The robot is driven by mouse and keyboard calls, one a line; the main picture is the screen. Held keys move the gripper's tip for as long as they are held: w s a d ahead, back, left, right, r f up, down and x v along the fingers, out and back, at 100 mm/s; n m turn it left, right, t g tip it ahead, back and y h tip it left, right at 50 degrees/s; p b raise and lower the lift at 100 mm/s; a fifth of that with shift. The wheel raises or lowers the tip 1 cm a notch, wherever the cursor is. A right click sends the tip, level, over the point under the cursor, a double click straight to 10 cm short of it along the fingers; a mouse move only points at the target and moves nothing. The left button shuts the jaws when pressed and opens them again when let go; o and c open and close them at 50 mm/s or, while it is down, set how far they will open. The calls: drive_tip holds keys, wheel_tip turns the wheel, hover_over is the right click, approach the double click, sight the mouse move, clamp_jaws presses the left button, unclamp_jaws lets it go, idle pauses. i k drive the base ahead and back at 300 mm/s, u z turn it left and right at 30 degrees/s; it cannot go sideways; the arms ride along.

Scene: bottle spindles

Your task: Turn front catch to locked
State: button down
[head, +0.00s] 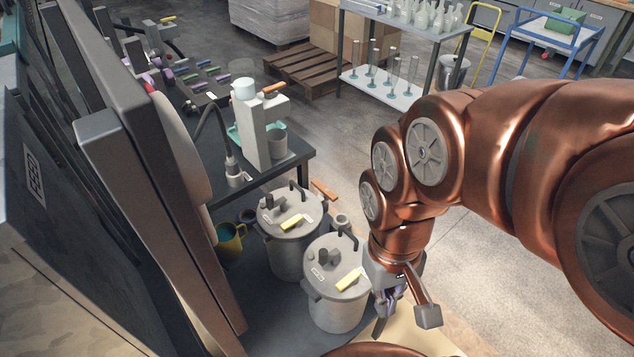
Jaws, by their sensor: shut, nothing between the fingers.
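Two grey lidded pots stand side by side on the dark floor area left of my arm. The nearer pot (338,307) and the farther pot (292,250) each have dark knobs and a yellow piece on the lid. No part can be clearly made out as the front catch, and its locked or unlocked position cannot be read. My gripper (388,304) points down just right of the nearer pot, shut and empty. A copper-coloured bar with a grey end block (428,316) shows beside it; whether it is separate from my gripper is unclear. Contact cannot be judged.
A tall dark frame (165,205) closes off the left side. A dark bench (290,164) with a white dispenser (254,130) stands behind the pots. A yellow-green mug (229,240) is left of them. The concrete floor beneath my arm is open.

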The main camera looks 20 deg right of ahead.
sight(328, 194)
drive_tip(key=k, duration=0.5)
drive_tip(key=z, duration=1.45)
drive_tip(key=i, duration=0.75)
drive_tip(key=u, duration=2.95)
drive_tip(key=i, duration=0.5)
drive_tip(key=z, duration=0.1)
